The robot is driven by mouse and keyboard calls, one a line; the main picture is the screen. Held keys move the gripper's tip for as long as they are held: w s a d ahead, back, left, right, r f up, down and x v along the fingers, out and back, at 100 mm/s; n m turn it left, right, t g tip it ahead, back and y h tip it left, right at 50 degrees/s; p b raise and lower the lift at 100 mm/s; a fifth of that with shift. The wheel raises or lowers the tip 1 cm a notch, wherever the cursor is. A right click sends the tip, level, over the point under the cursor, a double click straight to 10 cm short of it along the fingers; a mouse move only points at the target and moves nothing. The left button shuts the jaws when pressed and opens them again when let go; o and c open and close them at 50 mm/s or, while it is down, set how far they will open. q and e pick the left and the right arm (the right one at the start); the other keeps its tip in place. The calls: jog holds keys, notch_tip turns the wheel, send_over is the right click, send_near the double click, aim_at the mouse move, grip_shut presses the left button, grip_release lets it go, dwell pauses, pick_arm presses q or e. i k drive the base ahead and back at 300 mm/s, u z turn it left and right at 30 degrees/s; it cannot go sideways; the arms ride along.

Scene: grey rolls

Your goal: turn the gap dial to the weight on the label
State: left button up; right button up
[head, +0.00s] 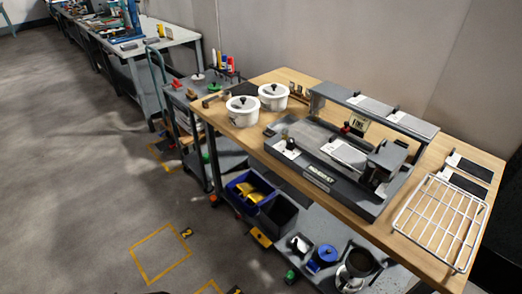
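A grey roll machine (318,178) stands on the wooden bench, with a nameplate on its front. A small white plate with a dark knob (290,146) sits at its left end; it may be the gap dial, but its marks are too small to read. A cream label (358,124) with dark lettering stands at the back of the machine; it seems to read "FINE". A red-topped knob (346,128) is beside it. Neither of my grippers shows in the head view.
Two white lidded pots (242,111) stand on the left of the wooden bench (437,150). A white wire rack (440,222) lies at its right end. A grey overhead shelf (375,110) spans the machine's back. Bins and pots fill the lower shelf.

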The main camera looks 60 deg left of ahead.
aim_at(290, 142)
jog(key=k, duration=0.45)
jog(key=u, duration=1.6)
jog(key=i, duration=0.3)
jog(key=u, duration=0.1)
